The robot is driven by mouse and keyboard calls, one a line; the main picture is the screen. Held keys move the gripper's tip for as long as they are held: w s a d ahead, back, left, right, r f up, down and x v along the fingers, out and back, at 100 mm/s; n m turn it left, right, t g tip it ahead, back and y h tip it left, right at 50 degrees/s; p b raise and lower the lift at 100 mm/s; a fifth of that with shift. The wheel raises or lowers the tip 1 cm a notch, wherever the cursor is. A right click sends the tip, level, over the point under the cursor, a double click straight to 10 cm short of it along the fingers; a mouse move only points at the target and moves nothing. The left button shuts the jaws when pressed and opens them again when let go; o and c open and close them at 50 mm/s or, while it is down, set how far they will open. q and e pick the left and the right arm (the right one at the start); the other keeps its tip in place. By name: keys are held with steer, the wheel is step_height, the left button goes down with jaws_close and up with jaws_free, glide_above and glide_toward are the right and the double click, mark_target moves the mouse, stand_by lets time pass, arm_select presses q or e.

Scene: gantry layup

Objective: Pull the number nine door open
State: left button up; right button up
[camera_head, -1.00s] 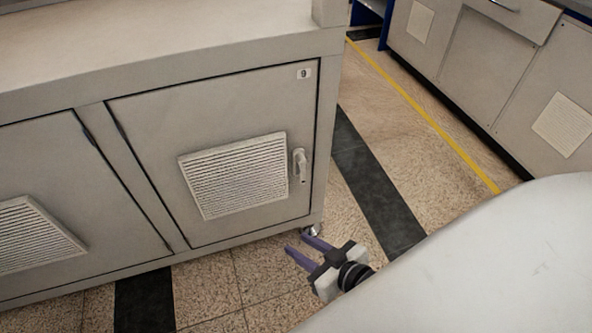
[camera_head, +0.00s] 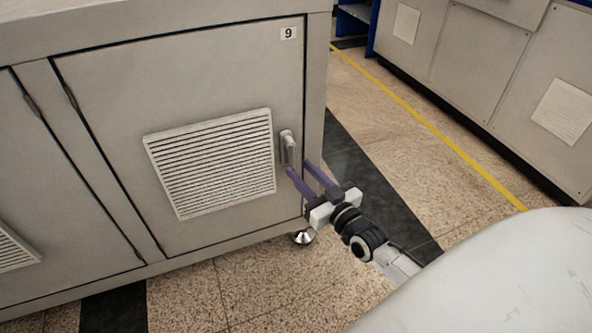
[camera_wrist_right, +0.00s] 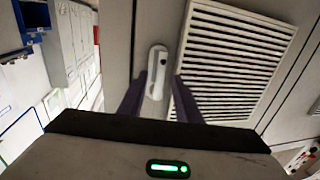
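The number nine door (camera_head: 95,95) is a grey cabinet door, shut flush in its frame, with a "9" label (camera_head: 288,33) at its top right. Its pale handle (camera_head: 287,148) stands upright near the right edge, beside the vent. My right gripper (camera_head: 307,172) is open, its two purple fingers pointing at the handle from below right. In the right wrist view the handle (camera_wrist_right: 156,72) lies between the open fingers (camera_wrist_right: 155,92), toward their tips. I cannot tell whether either finger touches it. My left gripper is not in view.
A louvred vent (camera_head: 212,162) is on the door, left of the handle. A metal foot (camera_head: 302,238) supports the cabinet's corner. Open speckled floor (camera_head: 385,135) with a yellow line lies to the right, before another row of cabinets (camera_head: 480,60).

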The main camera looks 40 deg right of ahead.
mark_target(293, 163)
steer(key=shift+w+b, duration=0.35)
steer(key=shift+w, duration=1.3)
steer(key=shift+c, duration=0.3)
jaws_close()
